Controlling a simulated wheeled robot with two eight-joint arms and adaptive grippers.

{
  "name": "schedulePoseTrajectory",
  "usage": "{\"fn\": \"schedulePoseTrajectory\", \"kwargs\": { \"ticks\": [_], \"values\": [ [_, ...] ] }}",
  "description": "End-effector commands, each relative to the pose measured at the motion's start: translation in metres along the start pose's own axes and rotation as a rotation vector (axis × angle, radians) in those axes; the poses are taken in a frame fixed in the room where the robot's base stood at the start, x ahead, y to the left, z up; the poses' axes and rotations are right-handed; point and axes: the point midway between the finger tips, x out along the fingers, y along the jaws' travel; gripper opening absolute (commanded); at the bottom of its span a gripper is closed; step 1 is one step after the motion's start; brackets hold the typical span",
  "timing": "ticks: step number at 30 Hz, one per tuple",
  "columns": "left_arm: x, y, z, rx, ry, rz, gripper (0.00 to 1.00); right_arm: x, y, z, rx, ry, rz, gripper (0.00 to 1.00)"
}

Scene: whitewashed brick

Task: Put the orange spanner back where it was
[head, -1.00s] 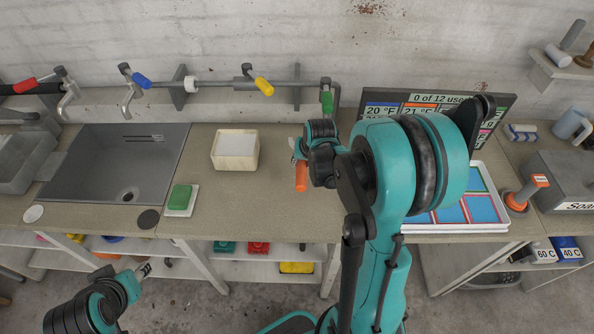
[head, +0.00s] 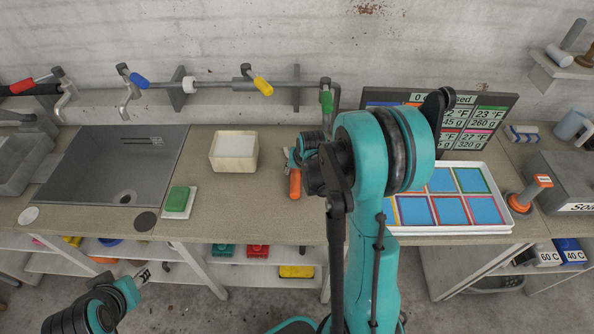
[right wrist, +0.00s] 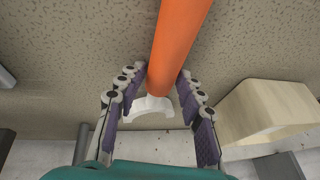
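The orange spanner (head: 295,184) shows in the head view as an orange handle over the worktop, left of my right arm. My right gripper (head: 291,157) is at its far end. In the right wrist view the spanner's thick orange handle (right wrist: 180,40) runs up out of frame, and its pale open jaw (right wrist: 153,108) lies between the fingers. The purple-padded fingers of my right gripper (right wrist: 162,78) close in on both sides of it near the neck. My left gripper (head: 143,275) is low at the left, over the floor in front of the bench, away from the spanner; its opening is too small to judge.
A cream block-like box (head: 216,163) stands left of the spanner. Further left are a green sponge (head: 178,199) and a sink (head: 95,165). A wall pipe (head: 215,84) carries coloured valve handles. A tray of coloured squares (head: 455,233) and a screen (head: 490,103) stand at right.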

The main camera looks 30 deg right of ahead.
Motion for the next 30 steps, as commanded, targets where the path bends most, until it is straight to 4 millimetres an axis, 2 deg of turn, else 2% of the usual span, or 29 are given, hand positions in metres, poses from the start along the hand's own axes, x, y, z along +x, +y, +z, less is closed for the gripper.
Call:
{"fn": "schedulePoseTrajectory", "kwargs": {
  "ticks": [9, 13, 17, 24, 30],
  "values": [
    [-0.001, 0.000, -0.001, 0.000, 0.000, 0.000, 0.40, -0.001, 0.000, 0.000, 0.000, -0.001, 0.001, 0.48],
    [-0.005, 0.000, -0.004, 0.000, 0.000, 0.000, 0.40, -0.009, -0.001, -0.002, 0.000, 0.000, 0.001, 0.48],
    [-0.011, 0.000, -0.008, 0.000, 0.000, 0.000, 0.40, -0.034, -0.001, -0.002, 0.001, 0.000, 0.001, 0.48],
    [-0.024, 0.000, -0.017, 0.000, 0.000, 0.000, 0.40, -0.088, 0.000, -0.002, 0.001, 0.000, 0.001, 0.48],
    [-0.030, 0.000, -0.022, 0.000, 0.000, 0.000, 0.40, -0.116, 0.000, -0.001, 0.000, 0.000, 0.001, 0.48]
  ]
}}
